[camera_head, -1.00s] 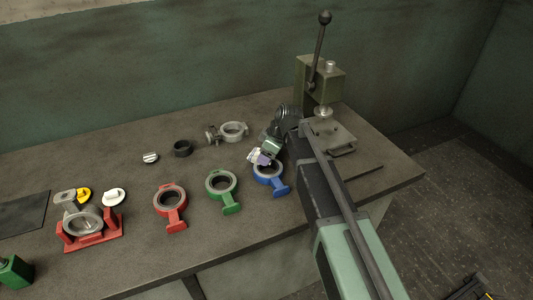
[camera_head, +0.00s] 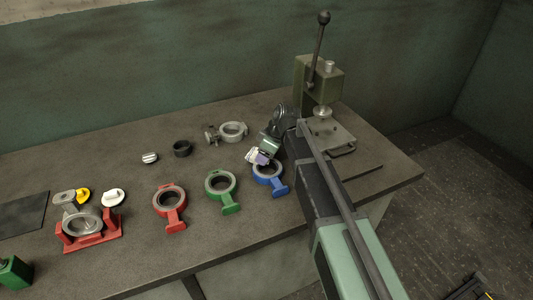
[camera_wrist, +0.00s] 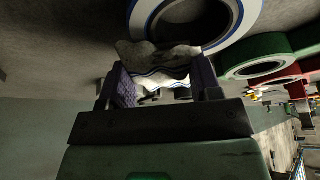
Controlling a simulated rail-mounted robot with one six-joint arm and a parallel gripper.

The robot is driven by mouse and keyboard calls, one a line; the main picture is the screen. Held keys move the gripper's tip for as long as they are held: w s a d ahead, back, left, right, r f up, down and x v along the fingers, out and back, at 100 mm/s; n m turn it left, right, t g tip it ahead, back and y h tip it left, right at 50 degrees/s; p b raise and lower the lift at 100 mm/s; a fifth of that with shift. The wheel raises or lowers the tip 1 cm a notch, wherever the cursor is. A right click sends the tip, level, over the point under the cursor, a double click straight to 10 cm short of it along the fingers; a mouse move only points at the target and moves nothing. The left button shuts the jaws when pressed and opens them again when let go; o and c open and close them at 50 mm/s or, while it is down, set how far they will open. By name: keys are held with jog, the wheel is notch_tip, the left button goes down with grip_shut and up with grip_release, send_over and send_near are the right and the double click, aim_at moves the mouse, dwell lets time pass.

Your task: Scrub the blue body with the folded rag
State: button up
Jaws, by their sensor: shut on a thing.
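The folded rag (camera_head: 251,155) is a crumpled whitish cloth with blue stripes. It also shows in the wrist view (camera_wrist: 155,58), pinched between the purple fingers. My gripper (camera_head: 260,159) is shut on the rag, at the far-left edge of the blue body (camera_head: 280,190). The blue body is a ring with a stem lying on the bench, stem toward the front right. In the wrist view its blue-edged pale ring (camera_wrist: 238,22) is just beyond the rag. The rag overlaps the ring's edge there; I cannot tell whether they touch. My gripper hides part of the ring in the head view.
A green body (camera_head: 230,206) and a red body (camera_head: 175,223) lie to the left of the blue one. A grey ring casting (camera_head: 234,129) and a black ring (camera_head: 182,148) lie behind. A lever press (camera_head: 318,80) stands at the back right. A red fixture (camera_head: 95,240) is at the left.

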jog(key=shift+s+d+f, duration=0.1)
jog(key=shift+s+d, duration=0.25)
jog(key=shift+d, duration=0.45)
jog(key=shift+w+a, duration=0.35)
jog(key=shift+a, duration=0.45)
jog(key=shift+d, duration=0.1)
jog(key=shift+s+d, duration=0.35)
jog(key=shift+d, duration=0.35)
notch_tip(320, 180, up, 7)
jog(key=p, duration=0.6)
jog(key=shift+p, duration=0.4)
jog(key=shift+w, duration=0.1)
